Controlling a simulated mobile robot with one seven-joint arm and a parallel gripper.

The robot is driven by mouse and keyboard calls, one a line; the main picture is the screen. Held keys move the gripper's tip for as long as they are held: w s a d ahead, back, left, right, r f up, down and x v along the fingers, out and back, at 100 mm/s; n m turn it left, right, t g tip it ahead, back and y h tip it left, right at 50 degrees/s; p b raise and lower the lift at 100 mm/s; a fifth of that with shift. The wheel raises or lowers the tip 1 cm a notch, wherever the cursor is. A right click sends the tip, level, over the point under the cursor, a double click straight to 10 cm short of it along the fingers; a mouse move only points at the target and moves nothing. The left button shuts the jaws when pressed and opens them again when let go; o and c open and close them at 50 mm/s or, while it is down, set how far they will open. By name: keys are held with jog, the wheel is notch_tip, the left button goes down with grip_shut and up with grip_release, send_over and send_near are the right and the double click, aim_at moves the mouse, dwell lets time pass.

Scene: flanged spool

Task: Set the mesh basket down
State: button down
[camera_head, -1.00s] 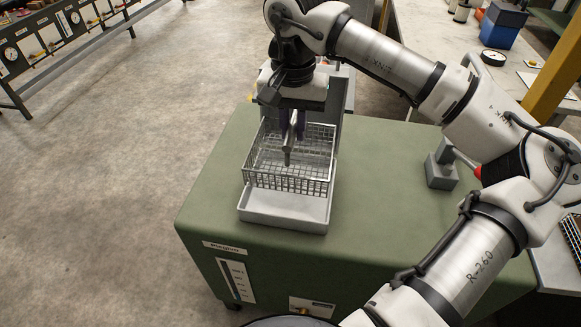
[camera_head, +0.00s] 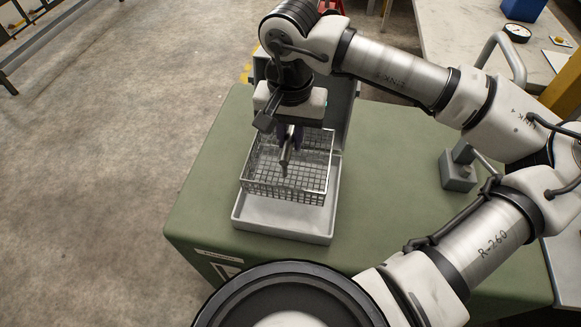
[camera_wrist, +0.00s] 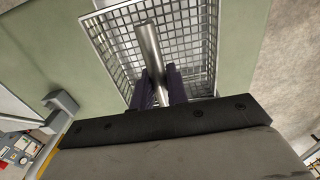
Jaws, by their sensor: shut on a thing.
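The mesh basket (camera_head: 262,186) is a silver wire basket, open at the top, with a thick metal handle bar (camera_head: 284,166). My gripper (camera_head: 290,140) points down into it, shut on the handle bar. In the head view the basket is over a light grey tray (camera_head: 285,226) on the green cabinet top. The tray's front part shows below the basket; I cannot tell whether the basket's bottom touches it. In the wrist view the basket mesh (camera_wrist: 195,45) fills the upper middle, with the handle bar (camera_wrist: 148,45) between the dark fingers (camera_wrist: 159,88).
A grey upright housing (camera_head: 348,105) stands behind the tray. A grey block with a lever (camera_head: 458,172) is on the green cabinet (camera_head: 205,195) at the right. The cabinet top left of the tray is bare. A worktable (camera_head: 450,40) stands behind.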

notch_tip(320, 180, down, 11)
jog(key=shift+r+p, duration=0.1)
jog(key=shift+p, duration=0.5)
jog(key=c, duration=1.4)
grip_release()
notch_tip(320, 180, up, 12)
jog(key=shift+r+b, duration=0.1)
jog(key=shift+b, duration=0.6)
